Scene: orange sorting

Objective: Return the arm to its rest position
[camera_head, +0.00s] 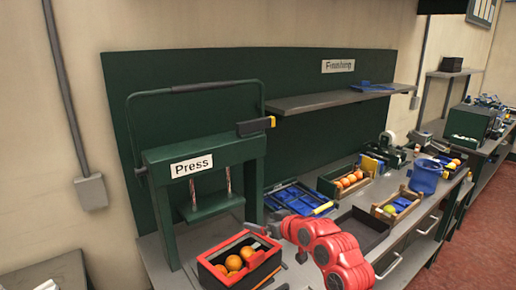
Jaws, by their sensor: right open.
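My right arm, red, reaches in from the bottom. Its gripper (258,230) is small and dark at the far-right edge of a red-rimmed crate (212,270), and it looks open and empty; its fingertips are hard to make out. Several oranges (234,263) lie in that crate, in front of the green press (205,160). My left gripper is out of view.
A shelf (320,101) hangs above the bench.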

